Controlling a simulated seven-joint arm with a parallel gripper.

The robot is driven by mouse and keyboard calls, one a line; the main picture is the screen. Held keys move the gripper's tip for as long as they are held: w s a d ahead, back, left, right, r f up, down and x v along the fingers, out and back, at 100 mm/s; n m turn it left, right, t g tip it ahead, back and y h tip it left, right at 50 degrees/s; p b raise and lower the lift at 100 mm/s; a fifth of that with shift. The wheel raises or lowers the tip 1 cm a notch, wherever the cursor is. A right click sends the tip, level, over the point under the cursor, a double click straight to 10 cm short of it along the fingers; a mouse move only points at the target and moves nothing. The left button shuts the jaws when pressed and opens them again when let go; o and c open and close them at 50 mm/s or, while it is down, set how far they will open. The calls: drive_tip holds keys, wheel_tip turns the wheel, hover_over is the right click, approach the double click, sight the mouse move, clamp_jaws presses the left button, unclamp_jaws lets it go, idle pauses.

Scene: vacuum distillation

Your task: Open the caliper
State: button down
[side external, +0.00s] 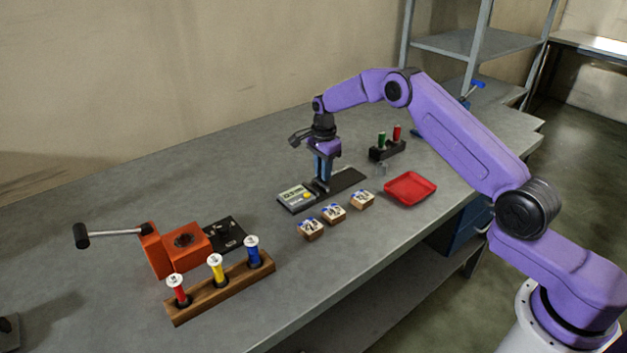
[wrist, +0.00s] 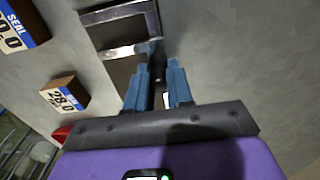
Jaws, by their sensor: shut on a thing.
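The caliper (side external: 296,196) lies on the bench, its body with a grey display and a yellow button at the left of a dark flat plate (side external: 349,179). My gripper (side external: 322,184) points down over it, with blue fingers at the right edge of the display body. In the wrist view, my gripper (wrist: 162,66) has its two fingers either side of a small part of the caliper, shut on it. Silver edges of the caliper (wrist: 125,51) show beyond the fingertips. The fingers hide most of the gripped part.
A red tray (side external: 410,188) lies to the right. A black holder (side external: 387,151) with green and red items stands behind. An orange device (side external: 178,245) and wooden rack (side external: 220,289) stand left.

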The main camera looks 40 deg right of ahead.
drive_tip(key=shift+d, duration=1.6)
drive_tip(key=shift+a, duration=0.1)
drive_tip(key=c, duration=1)
unclamp_jaws()
wheel_tip(320, 180, up, 7)
idle(0.5)
